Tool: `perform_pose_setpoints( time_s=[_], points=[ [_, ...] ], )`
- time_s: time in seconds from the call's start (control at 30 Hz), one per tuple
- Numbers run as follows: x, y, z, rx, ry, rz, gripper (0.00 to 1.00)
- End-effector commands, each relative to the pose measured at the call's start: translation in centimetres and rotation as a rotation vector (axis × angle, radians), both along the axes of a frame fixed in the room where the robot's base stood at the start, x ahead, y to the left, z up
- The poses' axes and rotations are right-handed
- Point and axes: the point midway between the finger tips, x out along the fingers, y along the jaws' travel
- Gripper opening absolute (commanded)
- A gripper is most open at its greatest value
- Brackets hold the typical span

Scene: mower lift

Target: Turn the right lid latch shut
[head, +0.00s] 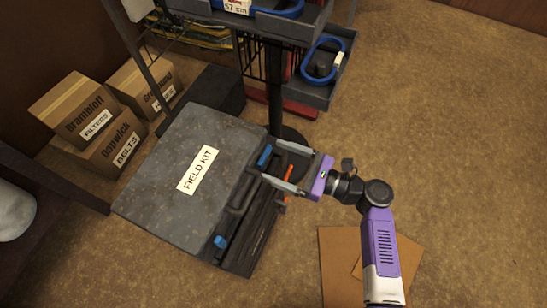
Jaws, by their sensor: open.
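The dark grey field kit case (165,165) lies with its broad lid face up, bearing a white FIELD KIT label (199,170). Two blue latches show along its right-hand edge. The upper latch (265,155), by my gripper, seems to be the right lid latch; the lower latch (220,241) is near the bottom corner. A dark handle (240,195) sits between them. My gripper (271,160) is open, its fingers reaching left, with the upper latch at or between the fingertips. I cannot tell whether they touch it, nor how far it is turned.
A dark stand (274,90) with trays and blue loops rises behind the case. An orange piece (284,190) shows by the lower finger. Cardboard boxes (115,145) stand at left. Flat cardboard (340,265) lies at the lower right. The carpet at right is clear.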

Motion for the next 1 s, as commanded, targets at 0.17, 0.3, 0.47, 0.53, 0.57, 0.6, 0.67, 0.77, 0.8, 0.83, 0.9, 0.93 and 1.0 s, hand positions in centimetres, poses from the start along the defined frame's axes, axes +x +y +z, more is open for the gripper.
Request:
perform_pose_setpoints(
  time_s=[0.17,0.3,0.47,0.53,0.57,0.6,0.67,0.77,0.8,0.83,0.9,0.93,1.0],
  points=[
    [0.5,1.3,0.0,0.0,-0.001,-0.001,0.84],
    [0.6,1.5,0.0,0.0,-0.001,-0.001,0.84],
    [0.6,1.5,0.0,0.0,-0.001,-0.001,0.84],
    [0.6,1.5,0.0,0.0,-0.001,-0.001,0.7],
    [0.6,1.5,0.0,0.0,-0.001,-0.001,0.64],
    [0.6,1.5,0.0,0.0,-0.001,-0.001,0.56],
    [0.6,1.5,0.0,0.0,-0.001,-0.001,0.44],
    [0.6,1.5,0.0,0.0,-0.001,-0.001,0.25],
    [0.6,1.5,0.0,0.0,-0.001,-0.001,0.21],
    [0.6,1.5,0.0,-0.002,-0.002,-0.001,0.21],
    [0.6,1.5,0.0,-0.003,-0.004,-0.001,0.21],
    [0.5,1.5,0.0,-0.003,-0.006,-0.001,0.21],
    [0.5,1.5,0.0,-0.007,-0.018,-0.001,0.21]
  ],
)
